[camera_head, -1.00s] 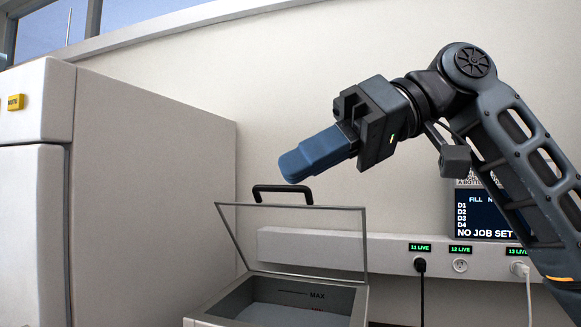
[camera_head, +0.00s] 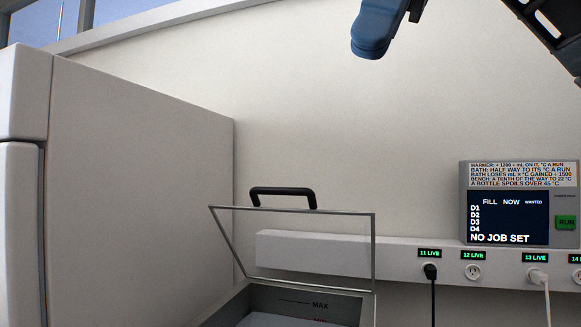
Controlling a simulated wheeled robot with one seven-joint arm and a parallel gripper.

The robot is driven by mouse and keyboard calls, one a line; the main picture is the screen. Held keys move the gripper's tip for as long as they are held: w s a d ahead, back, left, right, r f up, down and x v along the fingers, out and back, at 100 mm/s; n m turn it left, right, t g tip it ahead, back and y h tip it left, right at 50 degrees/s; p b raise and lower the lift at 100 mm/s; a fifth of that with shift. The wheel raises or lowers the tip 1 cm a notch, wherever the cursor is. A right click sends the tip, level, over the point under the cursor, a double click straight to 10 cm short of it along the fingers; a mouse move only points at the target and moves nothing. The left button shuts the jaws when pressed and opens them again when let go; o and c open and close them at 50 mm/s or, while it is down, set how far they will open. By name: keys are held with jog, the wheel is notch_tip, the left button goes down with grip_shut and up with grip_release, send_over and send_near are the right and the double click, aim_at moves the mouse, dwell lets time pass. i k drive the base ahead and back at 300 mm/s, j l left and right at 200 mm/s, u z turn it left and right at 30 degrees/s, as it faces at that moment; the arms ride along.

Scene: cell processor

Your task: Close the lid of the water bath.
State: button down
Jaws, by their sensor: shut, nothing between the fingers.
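The water bath (camera_head: 366,310) is a grey metal tank at the bottom middle, cut off by the lower edge, with a MAX line on its inner wall. Its lid (camera_head: 374,248) is a clear panel in a thin grey frame and stands raised, open. A black handle (camera_head: 283,192) sits on the lid's top edge. My gripper (camera_head: 371,40) shows at the top edge with blue fingers pressed together, holding nothing. It is above and to the right of the handle in the picture, well apart from it. The gripper's body is mostly out of frame.
A large pale cabinet (camera_head: 140,190) stands at the left. A socket rail (camera_head: 320,250) runs along the wall behind the bath, with a black plug (camera_head: 430,271) and a white plug (camera_head: 537,276). A display panel (camera_head: 508,220) reads NO JOB SET. The wall above the handle is clear.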

aim_at(253, 192)
jog(key=i, duration=1.3)
